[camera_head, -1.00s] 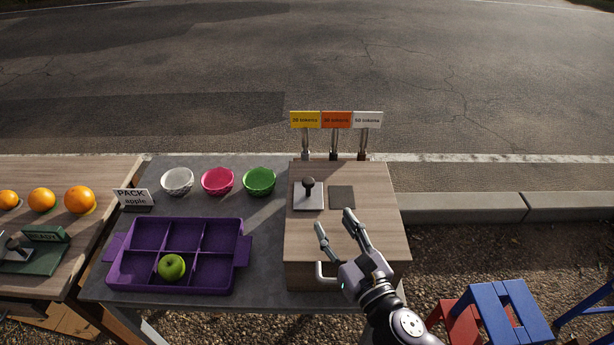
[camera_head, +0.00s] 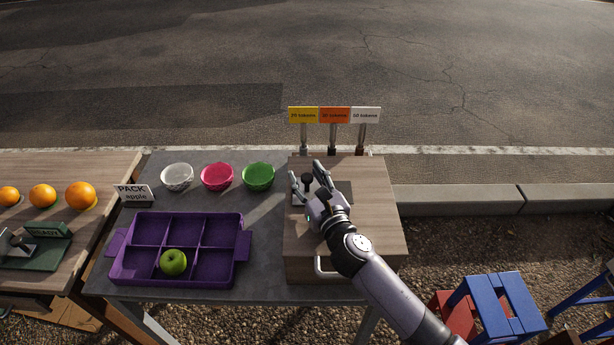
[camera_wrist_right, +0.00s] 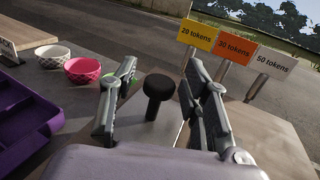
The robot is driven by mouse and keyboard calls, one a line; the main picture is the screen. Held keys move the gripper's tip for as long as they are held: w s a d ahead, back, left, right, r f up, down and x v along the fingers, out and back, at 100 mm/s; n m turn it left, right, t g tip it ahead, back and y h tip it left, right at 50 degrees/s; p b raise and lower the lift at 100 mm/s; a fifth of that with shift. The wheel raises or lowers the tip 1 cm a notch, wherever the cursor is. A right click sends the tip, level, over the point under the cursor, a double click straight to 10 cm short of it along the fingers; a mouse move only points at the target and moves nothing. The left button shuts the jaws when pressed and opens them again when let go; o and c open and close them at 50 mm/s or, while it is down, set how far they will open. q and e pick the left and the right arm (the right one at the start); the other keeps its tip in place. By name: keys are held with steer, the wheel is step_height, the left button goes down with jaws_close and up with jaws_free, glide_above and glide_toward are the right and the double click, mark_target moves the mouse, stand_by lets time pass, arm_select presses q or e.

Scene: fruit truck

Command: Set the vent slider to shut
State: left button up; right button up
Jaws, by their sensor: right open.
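A black round-topped knob (camera_head: 307,179) stands on a pale metal plate (camera_head: 297,200) on top of the wooden box (camera_head: 372,220); it looks like the vent slider's handle. In the right wrist view the knob (camera_wrist_right: 158,88) stands upright between the two fingers of my right gripper (camera_wrist_right: 158,72), with a gap on both sides. In the head view my right gripper (camera_head: 306,171) is open around the knob and partly hides the plate. I see no open or shut marking on the slider. My left gripper is not in view.
Three token signs (camera_head: 334,115) stand behind the box. Three bowls (camera_head: 217,177) and a purple tray (camera_head: 240,220) holding a green apple (camera_head: 173,263) are to the left. A handle (camera_head: 322,267) is on the box front.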

steer(key=shift+c, duration=0.4)
jaws_close()
steer(key=shift+d, duration=0.1)
stand_by(0.3)
